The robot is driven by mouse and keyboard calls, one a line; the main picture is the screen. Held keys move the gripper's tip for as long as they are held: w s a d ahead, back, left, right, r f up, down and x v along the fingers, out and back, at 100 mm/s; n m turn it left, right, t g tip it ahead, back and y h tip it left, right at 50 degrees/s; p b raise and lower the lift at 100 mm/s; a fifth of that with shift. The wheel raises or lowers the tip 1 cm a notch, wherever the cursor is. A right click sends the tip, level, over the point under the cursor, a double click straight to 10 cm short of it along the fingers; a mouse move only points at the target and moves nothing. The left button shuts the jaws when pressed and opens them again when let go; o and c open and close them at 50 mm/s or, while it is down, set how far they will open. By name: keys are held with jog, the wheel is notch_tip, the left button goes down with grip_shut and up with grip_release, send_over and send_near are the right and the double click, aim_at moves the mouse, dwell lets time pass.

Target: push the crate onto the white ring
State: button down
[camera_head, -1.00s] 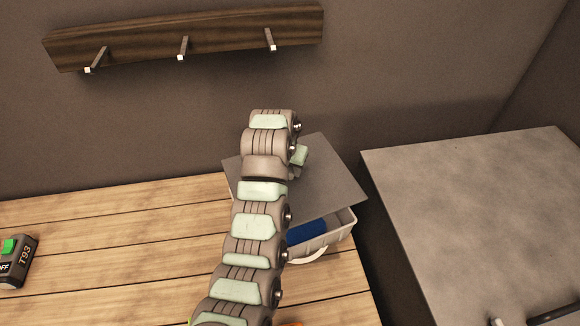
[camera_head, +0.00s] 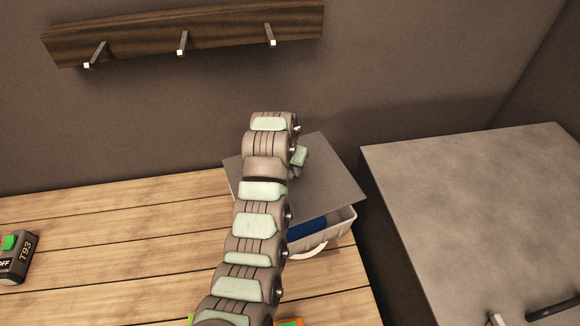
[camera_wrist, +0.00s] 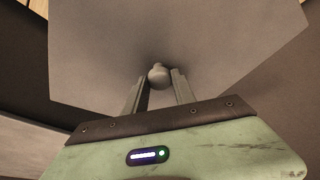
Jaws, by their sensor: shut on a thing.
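A pale container (camera_head: 338,232), seemingly the crate, sits at the right end of the wooden table, with a curved white handle (camera_head: 308,251) on its near side and something blue (camera_head: 308,228) inside. A flat grey lid (camera_head: 330,180) covers its back part and leaves the near part showing. In the wrist view the lid (camera_wrist: 220,50) has a round knob (camera_wrist: 158,76), and my gripper (camera_wrist: 158,84) is shut on this knob. My arm hides the container's left side. I cannot tell whether the lid rests on the container. No white ring is visible.
A grey cabinet (camera_head: 470,210) stands to the right across a gap. A rack with pegs (camera_head: 185,32) hangs on the wall. An orange thing (camera_head: 289,322) peeks out at the bottom.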

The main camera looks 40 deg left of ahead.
jog(key=shift+f+b, duration=0.4)
jog(key=shift+f, duration=5)
dwell(1.4)
jog(key=c, duration=0.9)
grip_release()
jog(key=shift+c, duration=0.2)
jog(key=shift+o, duration=0.2)
jog(key=o, duration=0.4)
jog(key=shift+o, duration=0.2)
jog(key=shift+r, duration=0.15)
